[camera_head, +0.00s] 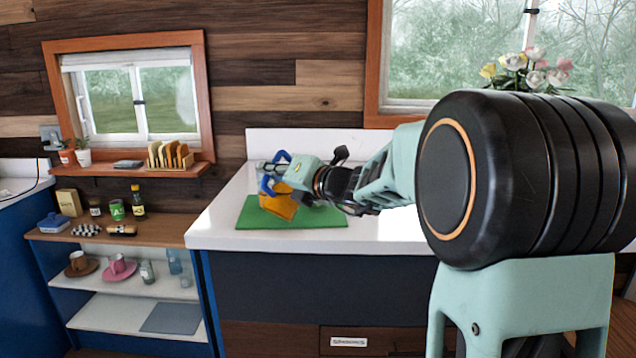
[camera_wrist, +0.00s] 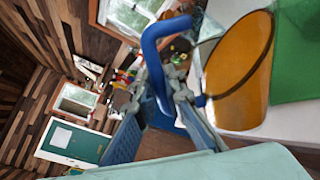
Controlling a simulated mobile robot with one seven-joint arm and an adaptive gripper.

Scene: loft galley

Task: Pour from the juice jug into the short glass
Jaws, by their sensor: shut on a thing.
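The juice jug (camera_head: 278,206) has an orange body and blue parts, and appears tilted over the green mat (camera_head: 325,217) on the white counter. It also shows in the wrist view, with its orange body (camera_wrist: 240,72) at the right and its blue handle (camera_wrist: 150,45) in the middle. My gripper (camera_head: 283,182) is shut on the jug's handle; its fingers (camera_wrist: 172,88) close around the handle in the wrist view. I cannot make out the short glass for certain; the jug and my gripper hide part of the counter. I cannot tell whether the jug touches the mat.
A shelf unit (camera_head: 165,232) at the left holds bottles, cups on saucers and small glassware. A wall ledge (camera_head: 132,172) above it carries a toast rack (camera_head: 168,156) and small plants. Flowers (camera_head: 525,75) stand by the right window. The counter front left of the mat (camera_head: 215,232) is clear.

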